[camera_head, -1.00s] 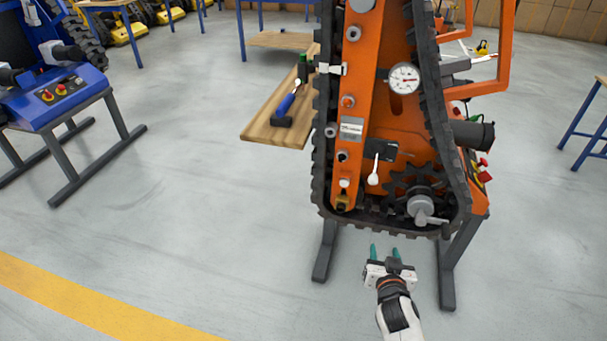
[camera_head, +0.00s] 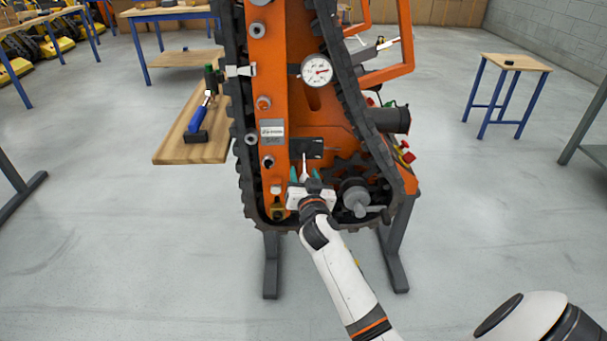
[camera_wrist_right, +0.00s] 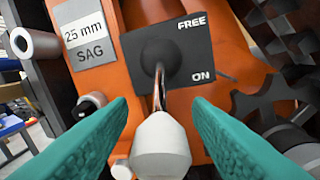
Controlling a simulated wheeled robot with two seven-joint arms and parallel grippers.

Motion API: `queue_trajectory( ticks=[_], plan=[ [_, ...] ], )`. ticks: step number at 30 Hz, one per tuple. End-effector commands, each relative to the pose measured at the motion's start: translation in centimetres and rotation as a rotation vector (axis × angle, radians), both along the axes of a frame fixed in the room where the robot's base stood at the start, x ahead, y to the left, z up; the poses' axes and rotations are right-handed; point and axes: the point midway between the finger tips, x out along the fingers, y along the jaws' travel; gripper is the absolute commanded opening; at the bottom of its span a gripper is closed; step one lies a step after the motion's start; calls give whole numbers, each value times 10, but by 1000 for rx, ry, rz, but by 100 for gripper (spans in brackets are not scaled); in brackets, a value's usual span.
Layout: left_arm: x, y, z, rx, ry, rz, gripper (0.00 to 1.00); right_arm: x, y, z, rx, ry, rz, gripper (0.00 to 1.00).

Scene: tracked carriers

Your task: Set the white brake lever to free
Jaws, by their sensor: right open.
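The white brake lever (camera_head: 303,168) sits low on the orange tracked carrier (camera_head: 282,97). Its black plate (camera_wrist_right: 193,52) reads FREE at the top and ON lower down. In the right wrist view the white lever knob (camera_wrist_right: 160,147) hangs down from the pivot on a thin metal rod, on the ON side. My right gripper (camera_head: 305,177) is open, with its teal fingers one on each side of the knob; it also shows in the wrist view (camera_wrist_right: 160,128). A gap shows on both sides of the knob. In the head view the gripper hides the knob. My left gripper is out of view.
A dark toothed sprocket (camera_wrist_right: 262,104) lies right of the lever. A black track (camera_head: 240,150) runs around the carrier's edge. A pressure gauge (camera_head: 317,71) is above. A wooden board (camera_head: 178,150) with a blue-handled tool (camera_head: 199,118) is at the left.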

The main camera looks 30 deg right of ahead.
Motion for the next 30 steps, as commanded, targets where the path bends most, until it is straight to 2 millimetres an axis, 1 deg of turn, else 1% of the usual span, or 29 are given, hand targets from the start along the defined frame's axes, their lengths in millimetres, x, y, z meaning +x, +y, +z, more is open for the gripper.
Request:
queue_trajectory(
  ticks=[1, 4, 13, 20, 21, 22, 30],
  plan=[
    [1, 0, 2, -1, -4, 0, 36, 5, -2, 0, -2, -1, 0, 45],
    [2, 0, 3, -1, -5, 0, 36, 9, -5, 0, -2, 1, 0, 45],
    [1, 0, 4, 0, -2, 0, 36, 11, -5, 0, -1, 0, 0, 45],
    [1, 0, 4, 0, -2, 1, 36, 10, -5, 0, -1, 0, 0, 8],
    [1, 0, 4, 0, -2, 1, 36, 10, -5, 0, -1, 0, 0, 1],
    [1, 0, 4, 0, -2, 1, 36, 10, -5, 0, -1, 0, 0, 0],
    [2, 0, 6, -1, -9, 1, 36, 10, -4, 1, 2, 4, 0, 0]
  ],
)
